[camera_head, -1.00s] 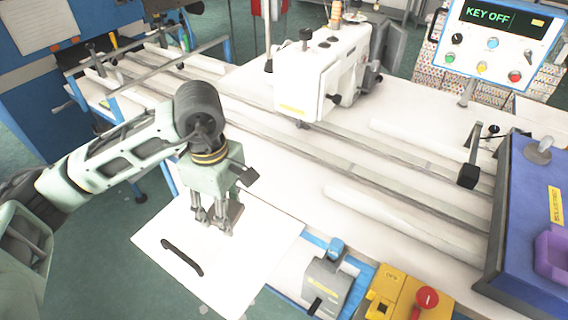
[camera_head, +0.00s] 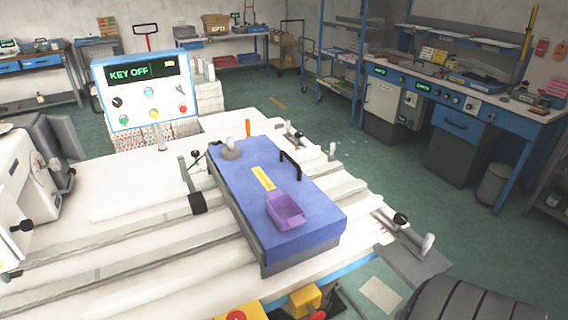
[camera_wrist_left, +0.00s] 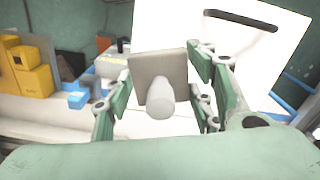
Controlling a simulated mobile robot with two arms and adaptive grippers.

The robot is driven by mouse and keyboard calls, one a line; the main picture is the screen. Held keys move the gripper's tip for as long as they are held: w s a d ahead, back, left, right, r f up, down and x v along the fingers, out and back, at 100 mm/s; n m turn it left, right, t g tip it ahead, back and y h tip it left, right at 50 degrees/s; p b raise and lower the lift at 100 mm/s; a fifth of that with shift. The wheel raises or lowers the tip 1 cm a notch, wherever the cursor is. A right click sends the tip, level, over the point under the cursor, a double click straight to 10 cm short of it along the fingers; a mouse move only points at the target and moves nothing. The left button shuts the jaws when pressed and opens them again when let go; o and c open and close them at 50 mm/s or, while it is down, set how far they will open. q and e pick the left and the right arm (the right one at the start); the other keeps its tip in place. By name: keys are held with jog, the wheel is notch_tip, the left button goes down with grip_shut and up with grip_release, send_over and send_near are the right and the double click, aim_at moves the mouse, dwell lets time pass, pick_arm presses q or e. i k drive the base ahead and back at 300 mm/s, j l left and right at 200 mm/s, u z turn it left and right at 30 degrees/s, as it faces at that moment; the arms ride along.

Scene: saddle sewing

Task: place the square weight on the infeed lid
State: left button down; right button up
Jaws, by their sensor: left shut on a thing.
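The square weight (camera_wrist_left: 146,65) is a grey-brown square plate with a pale round knob, seen in the left wrist view. My left gripper (camera_wrist_left: 160,78) is shut on it, with green fingers on both sides. The infeed lid (camera_head: 300,207) is the long blue cover in the middle of the head view. Neither gripper shows in the head view.
White rails run along the table beside the lid. In the left wrist view, a white board (camera_wrist_left: 215,45) with a dark slot lies beyond the gripper, and yellow boxes (camera_wrist_left: 32,70) stand at the left.

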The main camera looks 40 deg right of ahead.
aim_at(258, 186)
jog(key=l+z, duration=0.15)
jog(key=z, duration=0.2)
jog(key=l+z, duration=0.2)
jog(key=z, duration=0.15)
jog(key=l+z, duration=0.15)
jog(key=z, duration=0.2)
